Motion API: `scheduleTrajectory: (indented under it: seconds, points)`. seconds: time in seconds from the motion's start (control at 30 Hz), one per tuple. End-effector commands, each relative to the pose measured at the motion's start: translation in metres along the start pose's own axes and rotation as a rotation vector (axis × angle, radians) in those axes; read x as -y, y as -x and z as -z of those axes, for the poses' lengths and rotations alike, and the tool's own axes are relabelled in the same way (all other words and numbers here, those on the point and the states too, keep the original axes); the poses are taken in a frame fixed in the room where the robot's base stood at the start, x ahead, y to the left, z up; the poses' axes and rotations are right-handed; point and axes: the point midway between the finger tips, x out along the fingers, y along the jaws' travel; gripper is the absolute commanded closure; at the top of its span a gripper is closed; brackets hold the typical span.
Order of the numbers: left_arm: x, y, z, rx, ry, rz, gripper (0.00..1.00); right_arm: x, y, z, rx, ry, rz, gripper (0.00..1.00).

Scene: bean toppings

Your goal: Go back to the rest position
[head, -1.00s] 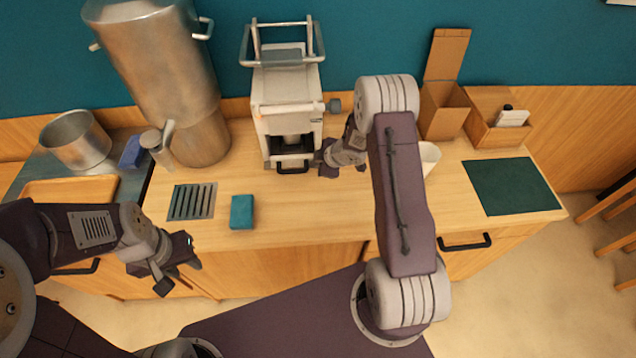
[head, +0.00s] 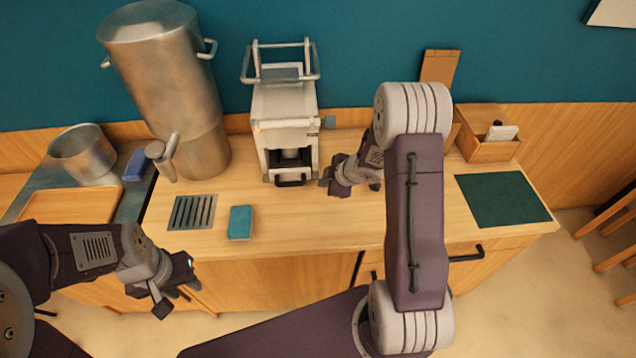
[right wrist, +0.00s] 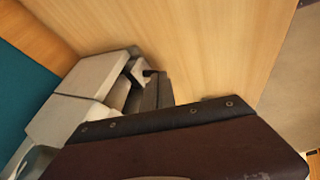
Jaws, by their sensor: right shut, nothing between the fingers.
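My right gripper (head: 332,184) is shut and empty. It hangs over the counter, just right of the front of the white machine (head: 284,108), with a small gap in the head view. The machine also shows at the left of the right wrist view (right wrist: 62,118). My left gripper (head: 176,288) is low at the left, in front of the counter's front edge, holding nothing that I can see. Its finger gap is too small to judge.
On the counter (head: 330,225) lie a teal block (head: 240,222), a grey grate (head: 192,212) and a dark green mat (head: 503,199). A large metal urn (head: 165,85) stands at the back left, a metal pot (head: 83,154) left of it. A wooden box (head: 487,149) is at the back right.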

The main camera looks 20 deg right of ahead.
Motion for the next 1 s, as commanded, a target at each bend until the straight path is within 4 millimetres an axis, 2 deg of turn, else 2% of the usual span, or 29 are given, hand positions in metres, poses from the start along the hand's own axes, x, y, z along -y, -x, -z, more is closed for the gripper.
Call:
scheduleTrajectory:
  seconds: [0.03, 0.13, 0.5, 0.57, 0.63, 0.7, 0.77, 0.87, 0.97, 1.0]
  points:
    - [0.000, 0.003, 0.000, 0.000, 0.000, 0.000, 0.64, -0.001, 0.007, 0.000, 0.000, 0.000, -0.001, 1.00]
    - [0.000, 0.004, 0.000, 0.000, 0.000, 0.000, 0.64, 0.000, 0.013, 0.000, 0.000, 0.000, 0.000, 1.00]
    - [0.000, 0.003, 0.000, 0.000, 0.000, 0.000, 0.64, 0.001, 0.013, 0.004, -0.005, 0.010, 0.003, 1.00]
    - [0.000, 0.003, 0.000, 0.000, 0.000, 0.000, 0.64, -0.004, 0.017, 0.019, -0.021, 0.040, -0.009, 1.00]
    - [0.000, 0.003, 0.000, 0.000, 0.000, 0.000, 0.64, -0.014, 0.028, 0.048, -0.051, 0.096, -0.041, 1.00]
    - [0.000, 0.003, 0.000, 0.000, 0.000, 0.000, 0.64, -0.022, 0.051, 0.084, -0.071, 0.087, -0.099, 1.00]
    - [0.000, 0.003, 0.000, 0.000, 0.000, 0.000, 0.64, -0.023, 0.073, 0.096, -0.030, -0.018, -0.149, 1.00]
    - [0.000, 0.003, 0.000, 0.000, 0.000, 0.000, 0.64, -0.001, 0.104, 0.084, 0.089, -0.296, -0.174, 1.00]
    - [0.000, 0.003, 0.000, 0.000, 0.000, 0.000, 0.64, 0.049, 0.129, 0.056, 0.238, -0.627, -0.125, 1.00]
    - [0.000, 0.003, 0.000, 0.000, 0.000, 0.000, 0.64, 0.074, 0.137, 0.045, 0.304, -0.760, -0.089, 1.00]
